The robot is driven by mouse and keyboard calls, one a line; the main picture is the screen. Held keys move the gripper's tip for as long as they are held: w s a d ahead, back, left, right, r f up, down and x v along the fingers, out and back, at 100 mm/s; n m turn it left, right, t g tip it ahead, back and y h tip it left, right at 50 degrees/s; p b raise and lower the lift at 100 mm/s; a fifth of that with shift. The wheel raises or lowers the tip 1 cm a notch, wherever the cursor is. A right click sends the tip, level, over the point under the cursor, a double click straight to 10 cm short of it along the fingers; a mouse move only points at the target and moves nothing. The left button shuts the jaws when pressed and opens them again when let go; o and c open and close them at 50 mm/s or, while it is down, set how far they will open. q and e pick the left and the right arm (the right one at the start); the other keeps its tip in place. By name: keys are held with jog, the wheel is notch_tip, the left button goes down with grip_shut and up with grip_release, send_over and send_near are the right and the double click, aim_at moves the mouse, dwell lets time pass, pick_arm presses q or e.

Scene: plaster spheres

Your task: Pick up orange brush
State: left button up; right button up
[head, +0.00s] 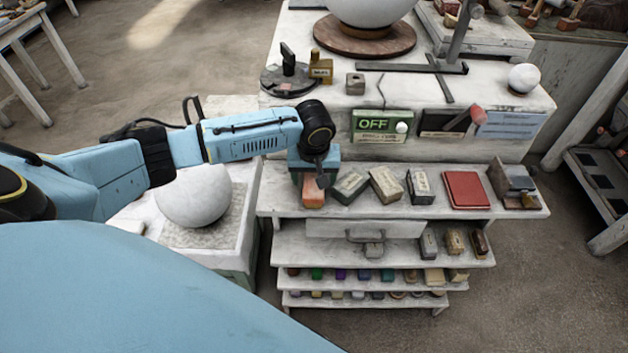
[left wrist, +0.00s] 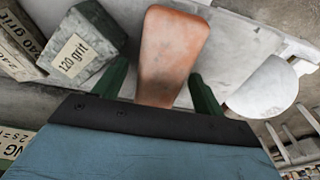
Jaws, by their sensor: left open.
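The orange brush (head: 313,194) lies at the left end of the upper shelf (head: 440,205), partly hidden under my left gripper in the head view. It also shows in the left wrist view (left wrist: 172,48) as a rounded orange block, wider at its far end. My left gripper (head: 313,172) points down over it. In the left wrist view its two dark green fingers (left wrist: 158,88) stand apart, one on each side of the brush's near part. Whether they touch it cannot be told. My right gripper is not in view.
A 120 grit block (head: 350,185) sits just right of the brush, with a second grey block (head: 385,184) beyond it. A red book-like pad (head: 466,190) lies farther right. A white sphere (head: 195,195) stands left on a pedestal. Lower shelves hold small coloured pieces.

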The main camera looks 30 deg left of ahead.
aim_at(314, 176)
pick_arm(q)
jog(key=c, duration=1.2)
jog(key=shift+c, duration=0.2)
jog(key=shift+r, duration=0.1)
notch_tip(314, 176, up, 10)
jog(key=shift+f, duration=0.1)
